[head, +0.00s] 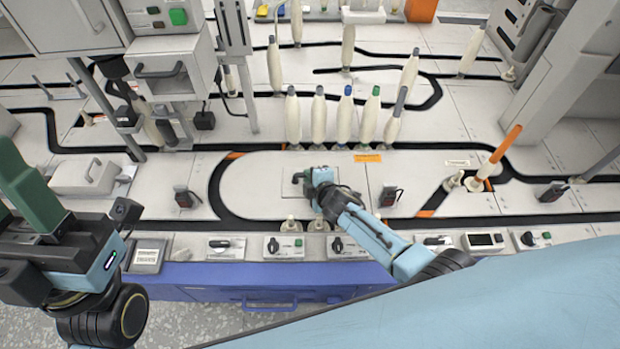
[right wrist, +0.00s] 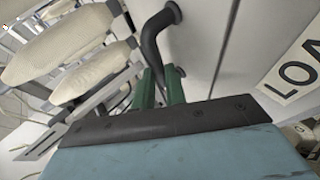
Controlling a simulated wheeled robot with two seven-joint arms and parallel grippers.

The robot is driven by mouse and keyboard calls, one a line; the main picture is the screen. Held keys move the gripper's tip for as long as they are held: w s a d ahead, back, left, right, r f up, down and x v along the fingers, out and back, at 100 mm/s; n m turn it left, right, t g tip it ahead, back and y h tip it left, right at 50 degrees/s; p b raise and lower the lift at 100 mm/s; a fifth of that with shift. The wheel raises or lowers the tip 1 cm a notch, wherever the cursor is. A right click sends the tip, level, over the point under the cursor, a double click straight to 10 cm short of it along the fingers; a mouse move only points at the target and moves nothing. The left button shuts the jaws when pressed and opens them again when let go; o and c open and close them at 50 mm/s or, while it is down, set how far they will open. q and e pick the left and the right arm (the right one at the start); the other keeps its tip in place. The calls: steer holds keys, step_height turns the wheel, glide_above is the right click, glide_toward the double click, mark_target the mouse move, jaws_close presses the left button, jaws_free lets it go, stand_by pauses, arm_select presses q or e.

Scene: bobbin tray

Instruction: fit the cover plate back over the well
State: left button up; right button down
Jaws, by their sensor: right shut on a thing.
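My right gripper (head: 305,178) is over the pale bench top inside the dark oval track. In the right wrist view its green fingers (right wrist: 160,88) are shut on a dark bent handle (right wrist: 152,45). The handle's end meets a smooth pale panel (right wrist: 205,35) with a seam to its right. I take this panel for the cover plate; I cannot tell whether it lies flush or is lifted. No open well shows clearly; my gripper and arm hide part of that area. My left gripper (head: 28,188) is at the far left, green fingers pointing up; its gap is unclear.
A row of cream bobbins (head: 318,115) with coloured tips stands behind my right gripper. A pale box with a handle (head: 95,175) stands at the left. An orange-tipped rod (head: 500,150) leans at the right. Switch boxes (head: 285,246) line the front edge.

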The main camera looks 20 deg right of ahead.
steer(key=shift+w, duration=0.1)
steer(key=c, duration=1.4)
jaws_free()
steer(key=shift+c, duration=0.2)
steer(key=shift+s, duration=0.2)
